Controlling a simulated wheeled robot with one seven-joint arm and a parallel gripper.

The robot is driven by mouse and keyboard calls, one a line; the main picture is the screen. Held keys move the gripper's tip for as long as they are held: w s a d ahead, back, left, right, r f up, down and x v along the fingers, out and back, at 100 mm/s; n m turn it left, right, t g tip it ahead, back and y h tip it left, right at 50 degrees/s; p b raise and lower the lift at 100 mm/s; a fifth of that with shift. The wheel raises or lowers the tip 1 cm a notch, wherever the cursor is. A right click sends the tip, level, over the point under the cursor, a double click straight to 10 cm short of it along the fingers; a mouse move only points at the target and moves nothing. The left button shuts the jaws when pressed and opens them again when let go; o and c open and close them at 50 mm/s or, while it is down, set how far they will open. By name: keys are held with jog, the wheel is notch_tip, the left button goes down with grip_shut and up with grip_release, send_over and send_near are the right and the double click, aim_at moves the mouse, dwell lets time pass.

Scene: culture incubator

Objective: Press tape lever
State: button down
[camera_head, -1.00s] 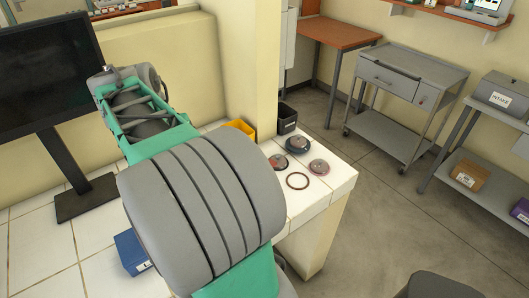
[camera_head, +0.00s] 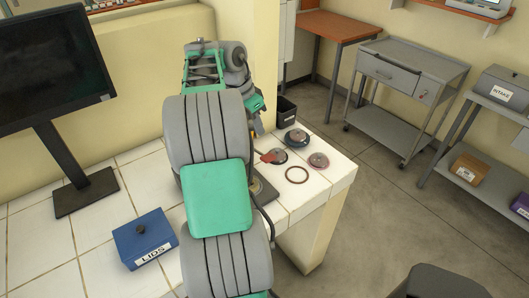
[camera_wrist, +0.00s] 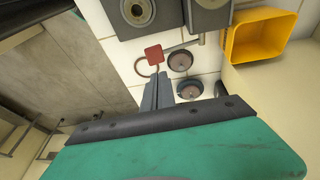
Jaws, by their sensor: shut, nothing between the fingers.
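A red square pad (camera_wrist: 153,53) shows in the wrist view at the end of a thin grey bar (camera_wrist: 183,46), which looks like the tape lever. The bar runs toward a dark grey block (camera_wrist: 208,16). In the head view the red pad (camera_head: 269,157) shows beside my arm, close to a dark disc. My gripper (camera_wrist: 158,82) is shut and empty, with its fingertips pointing toward the pad and apart from it in the picture. Its height above the pad is unclear. My arm hides most of the device in the head view.
A ring (camera_head: 297,174) and round discs (camera_head: 319,161) lie on the white tiled counter near its right end. A yellow bin (camera_wrist: 262,38) stands near the block. A blue LIDS box (camera_head: 144,238) and a monitor (camera_head: 52,75) are left of my arm.

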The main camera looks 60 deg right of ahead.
aim_at(268, 156)
jog(key=x, duration=0.6)
jog(key=a+x, duration=0.1)
jog(key=x, duration=0.2)
jog(key=shift+a+f, duration=0.1)
